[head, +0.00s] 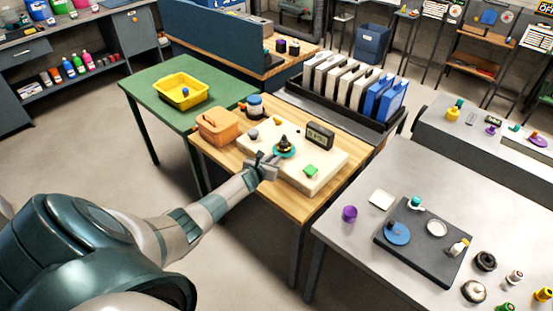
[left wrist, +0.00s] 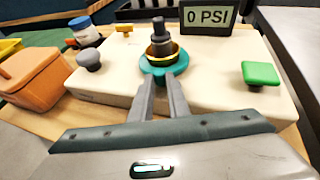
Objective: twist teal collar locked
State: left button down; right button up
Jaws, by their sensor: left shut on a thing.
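The teal collar (head: 285,151) is a round ring at the base of a dark fitting with a yellow band (head: 283,141), on a cream block (head: 318,175). In the left wrist view the collar (left wrist: 158,68) sits around the fitting (left wrist: 160,42), just beyond my fingertips. My left gripper (head: 270,160) reaches in from the left; its two fingers (left wrist: 162,82) are close together at the collar's near edge and shut on it. The collar's lock marks are too small to tell. My right gripper is not in view.
A display reading 0 PSI (left wrist: 208,16) stands behind the fitting. A green button (left wrist: 260,73), a grey knob (left wrist: 90,60) and a yellow valve (left wrist: 124,29) are on the block. An orange box (head: 217,126) stands to the left, and a dark rack of cases (head: 340,115) is behind.

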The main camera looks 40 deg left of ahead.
pick_arm(q)
jog(key=shift+a+m+h, duration=0.55)
jog(key=shift+m+h, duration=0.15)
jog(key=shift+h, duration=0.1)
jog(key=shift+t, duration=0.3)
jog(key=c, duration=1.7)
grip_release()
jog(key=shift+s, duration=0.15)
jog(key=shift+a+r+b+v, duration=0.1)
jog(key=shift+b+v, duration=0.35)
jog(key=shift+v, duration=3.85)
jog(key=shift+a+r+b+v, duration=0.15)
jog(key=shift+b+v, duration=0.25)
jog(key=shift+v, duration=3.85)
